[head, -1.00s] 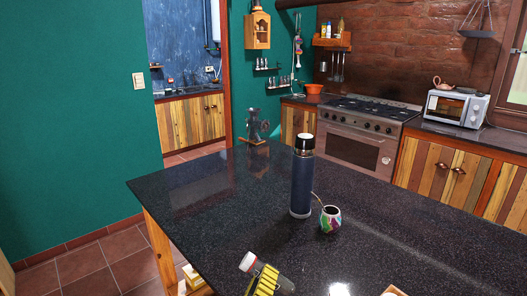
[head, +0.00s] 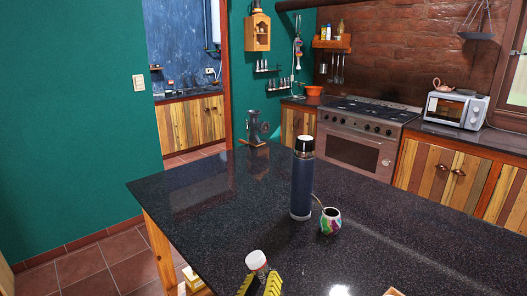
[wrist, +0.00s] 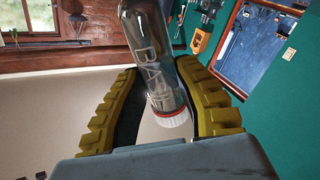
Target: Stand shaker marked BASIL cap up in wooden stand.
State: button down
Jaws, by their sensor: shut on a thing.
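A clear shaker with a white cap and a red ring (head: 256,262) stands between the yellow-and-black fingers of my gripper (head: 259,286) at the bottom of the head view. Its cap points up, with a slight lean. In the wrist view the clear body (wrist: 150,45) shows pale letters that start "BA"; the rest is hard to read. My gripper is shut on this body. The shaker's lower part is hidden or cut off in the head view. A small pale wooden corner (head: 394,292) shows at the bottom edge; I cannot tell whether it is the wooden stand.
A dark speckled counter (head: 220,215) spreads around. A tall blue flask (head: 302,185) stands mid-counter, with a colourful cup (head: 330,222) holding a straw to its right. A dark metal grinder (head: 254,128) stands at the far edge. The counter right of the cup is clear.

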jog(key=m, duration=0.5)
jog(key=shift+m, duration=0.3)
